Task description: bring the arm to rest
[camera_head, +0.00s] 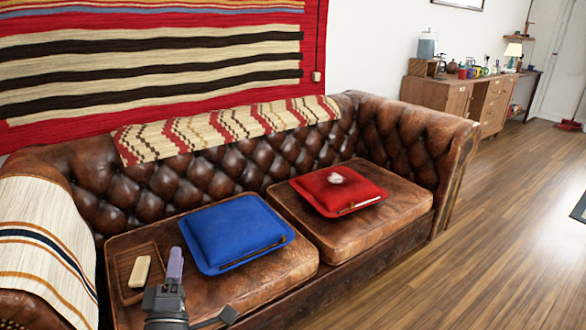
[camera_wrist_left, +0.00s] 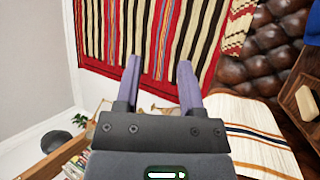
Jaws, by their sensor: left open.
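My left gripper (camera_head: 174,262) comes up from the bottom edge in the head view, in front of the sofa's left seat and just right of the wooden tray. In the left wrist view my left gripper (camera_wrist_left: 158,68) shows two purple fingers standing apart with nothing between them. They point toward the striped wall hanging (camera_wrist_left: 145,30). My right gripper is in neither view.
A brown leather sofa (camera_head: 400,200) holds a wooden tray (camera_head: 122,262) with a beige block (camera_head: 140,271), a blue cushion (camera_head: 235,232) and a red cushion (camera_head: 335,188) with a small white thing on it. Open wooden floor (camera_head: 500,240) lies to the right.

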